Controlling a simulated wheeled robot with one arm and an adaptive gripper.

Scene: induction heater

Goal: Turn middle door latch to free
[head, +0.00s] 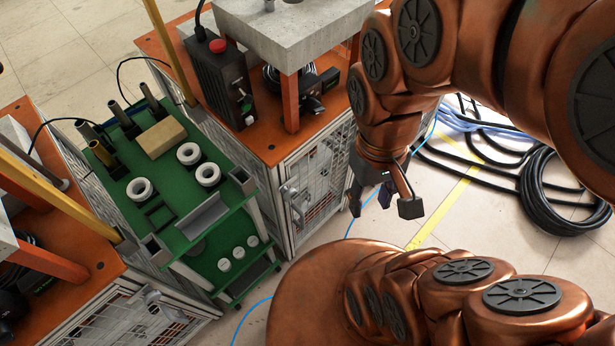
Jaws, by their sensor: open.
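A grey door latch (292,196) is on the mesh door (322,183) of the orange-topped cabinet in the centre of the head view. The latch is small here, and I cannot tell how far it is turned. My gripper (370,199) hangs to the right of this door, fingers pointing down, open and empty. In the picture a gap lies between its fingers and the latch; the true distance is hard to judge. A second latch (155,301) shows on the mesh door of the left cabinet.
A green cart (168,215) with white rings, cylinders and a tan block stands left of the central cabinet. A black box with a red button (218,46) sits on that cabinet. Coiled black cables (553,190) lie on the floor at right. A blue cable crosses the floor below.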

